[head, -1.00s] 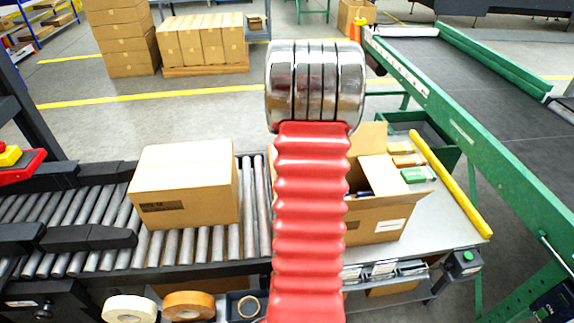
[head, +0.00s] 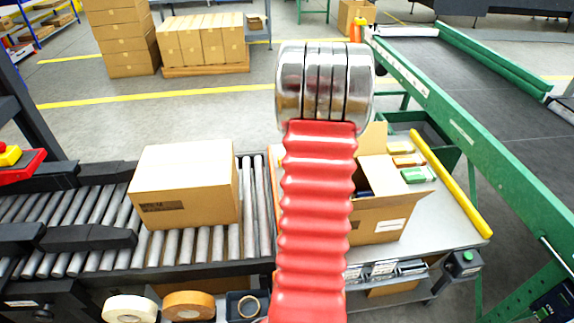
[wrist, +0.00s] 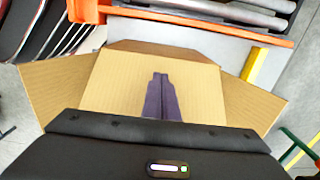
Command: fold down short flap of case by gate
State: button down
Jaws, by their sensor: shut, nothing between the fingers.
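The open cardboard case (head: 372,228) stands on the grey table in the head view, partly hidden behind my red arm. One of its flaps (head: 378,169) shows beside the dark opening, and another stands up behind it. In the wrist view, a pale cardboard panel (wrist: 112,88) lies behind my fingers, with a flap (wrist: 55,88) spread to the left and another (wrist: 248,101) to the right. My gripper (wrist: 161,76) is shut and empty, its dark fingers over the pale panel; whether they touch it I cannot tell. The head view does not show my fingers.
A closed case (head: 185,185) sits on the rollers to the left. A green-framed conveyor (head: 440,105) runs along the right. An orange bar (wrist: 190,20) crosses the wrist view's top.

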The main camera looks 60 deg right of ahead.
jog(key=shift+s+d+f, duration=0.45)
jog(key=shift+s+d, duration=0.3)
jog(key=shift+s, duration=0.1)
jog(key=shift+s+d+f, duration=0.4)
jog(key=shift+s+f, duration=0.1)
jog(key=shift+s+d+f, duration=0.3)
jog(key=shift+f, duration=0.05)
jog(key=shift+s+d+f, duration=0.25)
jog(key=shift+f, duration=0.2)
jog(key=shift+s+d+f, duration=0.2)
jog(key=shift+s+f, duration=0.05)
jog(key=shift+f, duration=0.2)
